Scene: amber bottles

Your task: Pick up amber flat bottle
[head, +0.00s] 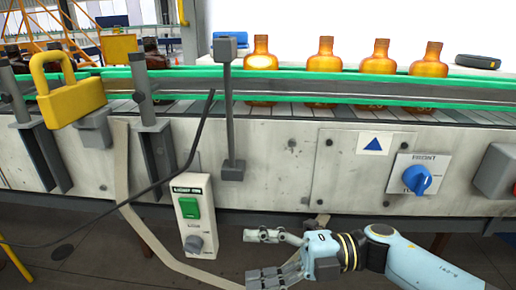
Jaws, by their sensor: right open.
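Several amber bottles stand upright in a row on the conveyor behind its green-edged rail. The leftmost amber bottle (262,60) is just right of a grey post. Another amber bottle (324,60) and a third (378,62) follow, and the rightmost amber bottle (429,66) is at the right. The rail hides part of their lower bodies. They look alike, so I cannot tell which one is the flat bottle. My right gripper (258,257) is open and empty, below and in front of the conveyor, well apart from the bottles. My left gripper is not in view.
The green-edged guard rail (300,88) runs between my right gripper and the bottles. A grey post (229,110), a yellow padlock (78,103), a switch box (195,215) and a blue knob (417,179) stick out from the front. A dark object (478,62) lies behind at right.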

